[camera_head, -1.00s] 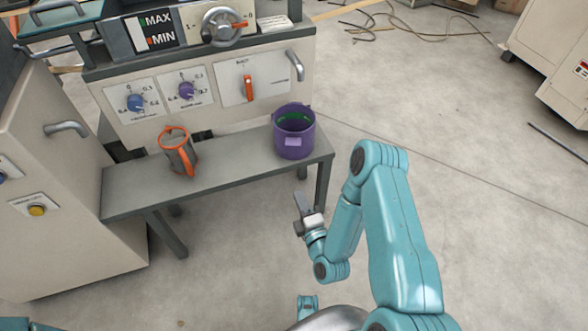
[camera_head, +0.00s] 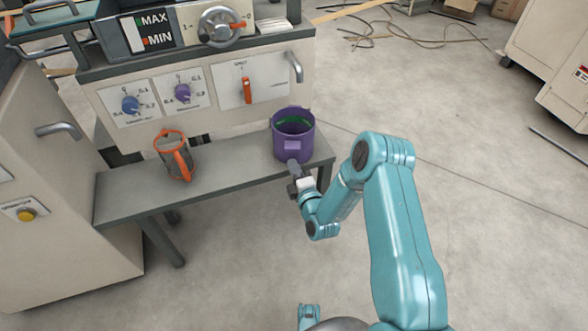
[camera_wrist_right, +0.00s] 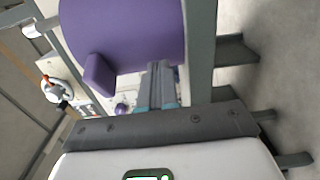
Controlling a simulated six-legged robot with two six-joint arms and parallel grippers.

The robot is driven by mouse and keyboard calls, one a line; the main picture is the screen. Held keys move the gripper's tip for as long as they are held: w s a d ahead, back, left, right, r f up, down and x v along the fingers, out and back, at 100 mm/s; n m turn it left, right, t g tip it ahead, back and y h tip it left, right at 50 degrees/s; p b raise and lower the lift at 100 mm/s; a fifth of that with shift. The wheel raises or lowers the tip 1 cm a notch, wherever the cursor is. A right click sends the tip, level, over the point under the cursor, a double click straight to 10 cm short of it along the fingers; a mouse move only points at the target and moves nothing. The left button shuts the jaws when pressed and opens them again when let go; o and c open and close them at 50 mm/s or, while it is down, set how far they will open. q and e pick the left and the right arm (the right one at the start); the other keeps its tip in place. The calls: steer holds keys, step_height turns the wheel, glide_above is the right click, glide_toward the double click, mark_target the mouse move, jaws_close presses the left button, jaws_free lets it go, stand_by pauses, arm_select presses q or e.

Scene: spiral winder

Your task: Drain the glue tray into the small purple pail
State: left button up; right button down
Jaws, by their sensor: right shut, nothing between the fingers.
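The small purple pail (camera_head: 293,127) stands upright at the right end of a grey bench, with green showing inside it. Its side and a protruding purple lug fill the upper part of the right wrist view (camera_wrist_right: 130,32). My right gripper (camera_head: 293,168) is shut and empty, its fingertips close to the pail's near side just below the lug; I cannot tell if they touch. The shut fingers also show in the wrist view (camera_wrist_right: 160,80). I cannot make out the glue tray for certain. My left gripper is not in view.
An orange-rimmed jug (camera_head: 175,157) stands on the left part of the bench (camera_head: 225,167). Behind is the machine's panel with a red-orange lever (camera_head: 247,90), knobs and a handwheel (camera_head: 221,27). A cabinet (camera_head: 60,200) is at the left.

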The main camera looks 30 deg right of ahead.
mark_target(300, 157)
steer(key=shift+d, duration=0.1)
steer(key=w+d+b, duration=0.2)
steer(key=d+b, duration=0.1)
steer(key=shift+d+f, duration=0.15)
steer(key=shift+w+d, duration=0.2)
steer(key=shift+d, duration=0.05)
steer(key=shift+r, duration=0.2)
